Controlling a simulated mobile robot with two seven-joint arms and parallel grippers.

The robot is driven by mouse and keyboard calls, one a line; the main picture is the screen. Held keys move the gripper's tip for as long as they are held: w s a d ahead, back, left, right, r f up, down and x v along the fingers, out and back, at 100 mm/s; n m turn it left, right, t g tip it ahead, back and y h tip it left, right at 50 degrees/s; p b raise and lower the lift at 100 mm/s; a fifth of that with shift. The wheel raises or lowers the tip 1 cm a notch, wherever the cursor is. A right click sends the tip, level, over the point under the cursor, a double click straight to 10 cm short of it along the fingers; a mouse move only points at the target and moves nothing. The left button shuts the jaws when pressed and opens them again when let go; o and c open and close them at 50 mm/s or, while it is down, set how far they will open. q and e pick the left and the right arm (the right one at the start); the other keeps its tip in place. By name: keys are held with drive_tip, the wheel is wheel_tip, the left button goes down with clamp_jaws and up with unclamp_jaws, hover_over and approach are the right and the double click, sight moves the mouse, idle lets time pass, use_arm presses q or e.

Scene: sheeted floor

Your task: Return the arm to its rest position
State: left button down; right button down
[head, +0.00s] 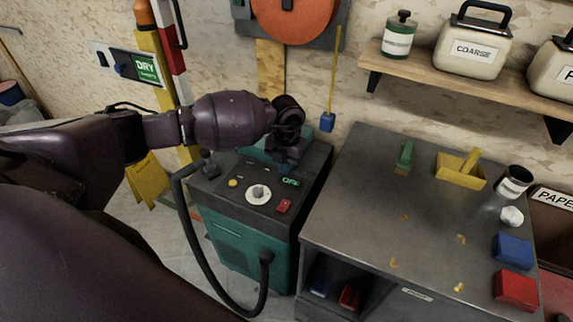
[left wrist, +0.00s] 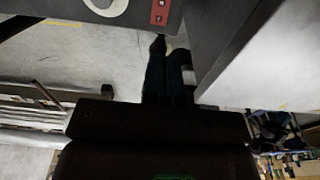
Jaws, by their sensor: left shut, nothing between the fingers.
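My left arm reaches in from the left of the head view. Its left gripper (head: 287,166) hangs over the back of the grey control panel (head: 230,199) on a teal machine (head: 234,248). The gripper is small and dark there; in the left wrist view its fingers (left wrist: 167,62) are together with nothing between them. I cannot tell whether the fingertips touch the panel. The panel has a white dial (head: 258,194), a yellow button (head: 233,183), a red switch (head: 284,206) and a small green label (head: 290,182). My right gripper is not in view.
A black hose (head: 190,240) loops in front of the machine. A grey workbench (head: 350,205) stands close on the right with a yellow dustpan (head: 460,172), a cup (head: 514,181) and blue and red blocks. A wooden shelf (head: 470,80) holds containers above it.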

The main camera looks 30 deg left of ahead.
use_arm(q)
drive_tip(key=w+d+r+n+t+h, duration=0.2)
drive_tip(key=d+r+n+t+h, duration=0.2)
drive_tip(key=d+r+t+h, duration=0.35)
drive_tip(key=w+d+r+n+t+h, duration=0.2)
drive_tip(key=d+r+n+t+h, duration=0.25)
drive_tip(key=d+r+h, duration=0.5)
drive_tip(key=s+a+f+n+t+y, duration=0.3)
drive_tip(key=s+a+f+n+y, duration=0.15)
drive_tip(key=f+n+y, duration=0.35)
drive_tip(key=s+a+f+n+t+y, duration=0.25)
drive_tip(key=a+f+n+y, duration=0.2)
drive_tip(key=n, duration=0.65)
drive_tip(key=s+a+f+n+g+y, duration=0.2)
drive_tip(key=s+a+f+n, duration=0.1)
drive_tip(key=s+f, duration=0.4)
drive_tip(key=s+a+f+n+g+y, duration=0.3)
drive_tip(key=s+f, duration=0.4)
drive_tip(key=s, duration=0.6)
drive_tip(key=shift+s+a+f+n, duration=0.2)
drive_tip(key=shift+s+a+n, duration=0.05)
drive_tip(key=shift+a+n, duration=0.25)
